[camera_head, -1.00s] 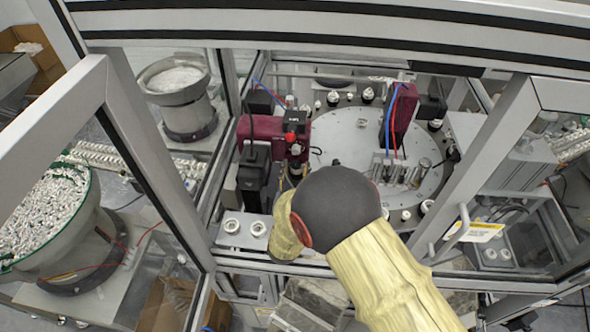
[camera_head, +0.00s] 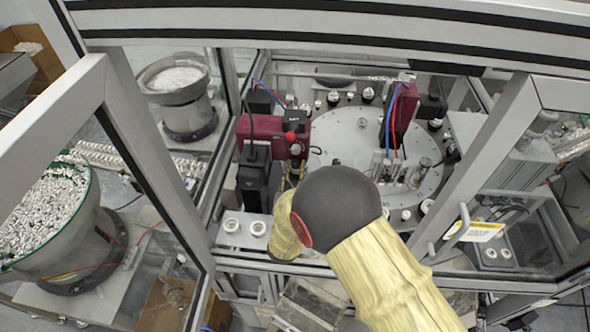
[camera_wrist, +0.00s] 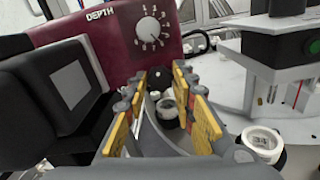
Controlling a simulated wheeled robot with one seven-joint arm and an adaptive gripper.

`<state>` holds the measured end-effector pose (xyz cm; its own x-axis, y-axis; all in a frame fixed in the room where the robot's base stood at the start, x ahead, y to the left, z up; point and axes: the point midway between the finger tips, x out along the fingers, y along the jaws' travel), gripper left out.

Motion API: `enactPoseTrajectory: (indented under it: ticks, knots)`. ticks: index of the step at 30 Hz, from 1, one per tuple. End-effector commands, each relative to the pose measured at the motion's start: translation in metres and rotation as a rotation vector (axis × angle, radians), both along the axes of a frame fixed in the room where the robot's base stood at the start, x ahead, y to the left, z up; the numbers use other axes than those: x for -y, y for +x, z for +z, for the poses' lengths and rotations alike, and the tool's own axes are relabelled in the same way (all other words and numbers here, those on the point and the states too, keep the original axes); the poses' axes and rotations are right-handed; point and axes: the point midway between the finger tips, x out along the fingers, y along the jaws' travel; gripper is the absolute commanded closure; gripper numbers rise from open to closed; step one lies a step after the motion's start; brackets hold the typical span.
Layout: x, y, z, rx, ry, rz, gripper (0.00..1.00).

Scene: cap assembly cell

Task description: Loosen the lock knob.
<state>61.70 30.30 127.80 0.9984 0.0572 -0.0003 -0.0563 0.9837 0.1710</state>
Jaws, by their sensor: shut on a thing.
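The maroon head with the DEPTH dial (camera_wrist: 150,30) fills the upper left of the wrist view. A small round black knob (camera_wrist: 155,73), which looks like the lock knob, sits low on its face below the dial. My gripper (camera_wrist: 162,80) has its yellow-padded fingers on either side of this knob and is shut on it. Exact finger contact is hard to see. In the head view the maroon unit (camera_head: 262,132) stands left of the round plate, with my gripper (camera_head: 291,172) just below its right end, mostly behind my arm. The knob is not clear there.
The pale round plate (camera_head: 350,135) lies to the right with fixtures around its rim. A second maroon unit (camera_head: 403,110) stands on it. A dark block (camera_wrist: 50,85) stands close on the left. Frame posts surround the cell.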

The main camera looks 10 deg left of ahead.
Motion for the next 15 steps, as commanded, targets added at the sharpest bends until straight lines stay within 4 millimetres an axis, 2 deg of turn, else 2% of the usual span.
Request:
enactPoseTrajectory:
  ticks: [8, 15]
  knots:
    - [-0.0007, 0.0001, -0.0009, 0.008, -0.144, 0.0, 0.99]
    - [-0.0011, -0.0001, -0.0012, 0.021, -0.358, 0.001, 0.99]
